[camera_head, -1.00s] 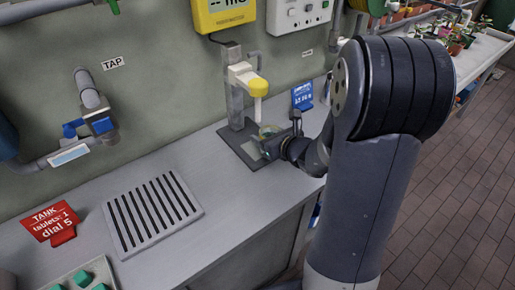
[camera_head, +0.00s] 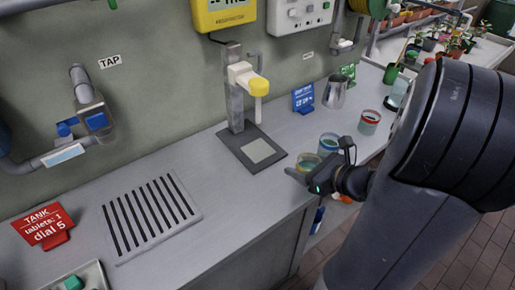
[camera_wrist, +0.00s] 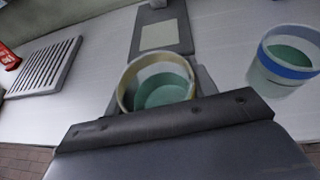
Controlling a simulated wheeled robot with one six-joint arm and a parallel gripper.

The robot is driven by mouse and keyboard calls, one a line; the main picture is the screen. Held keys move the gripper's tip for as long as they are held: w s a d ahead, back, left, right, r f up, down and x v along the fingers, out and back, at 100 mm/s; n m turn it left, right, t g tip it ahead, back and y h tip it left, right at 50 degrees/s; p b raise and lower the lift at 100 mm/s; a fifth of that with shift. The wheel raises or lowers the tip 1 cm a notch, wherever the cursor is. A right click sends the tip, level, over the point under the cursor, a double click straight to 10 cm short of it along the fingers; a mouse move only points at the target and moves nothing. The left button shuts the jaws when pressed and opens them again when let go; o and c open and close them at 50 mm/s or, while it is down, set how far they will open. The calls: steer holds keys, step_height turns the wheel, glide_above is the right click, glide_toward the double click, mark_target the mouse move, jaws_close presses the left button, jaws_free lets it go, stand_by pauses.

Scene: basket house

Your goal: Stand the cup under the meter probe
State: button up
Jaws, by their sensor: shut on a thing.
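A clear cup with a yellow rim (camera_head: 304,160) and green liquid is in my gripper (camera_head: 303,173), near the counter's front edge. In the wrist view the cup (camera_wrist: 158,82) is upright between the fingers of my gripper (camera_wrist: 157,98), which are shut on it. I cannot tell whether its bottom touches the counter. The meter probe (camera_head: 259,89), white with a yellow cap, hangs from a grey post over a dark base plate (camera_head: 240,145) with a pale square. The plate also shows in the wrist view (camera_wrist: 137,35) and is empty, beyond the cup.
A blue-rimmed cup (camera_head: 329,142) stands close to the right of my gripper, also in the wrist view (camera_wrist: 287,58). A red-rimmed cup (camera_head: 369,120), metal jug (camera_head: 335,93) and blue sign (camera_head: 303,98) stand farther back. A slotted drain (camera_head: 150,215) lies left. The counter between is clear.

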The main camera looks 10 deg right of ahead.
steer(key=w+a, duration=0.2)
steer(key=w, duration=0.2)
steer(key=w+a, duration=0.3)
steer(key=w, duration=0.1)
steer(key=w+a+p, duration=0.1)
steer(key=w+a, duration=0.1)
steer(key=w, duration=0.2)
steer(key=shift+w+a, duration=0.2)
steer(key=shift+w, duration=0.15)
steer(key=x, duration=0.3)
steer(key=shift+w+a+r, duration=0.1)
steer(key=shift+w, duration=0.1)
steer(key=shift+f, duration=0.3)
steer(key=shift+f, duration=0.1)
steer(key=shift+f, duration=0.15)
steer(key=o, duration=1)
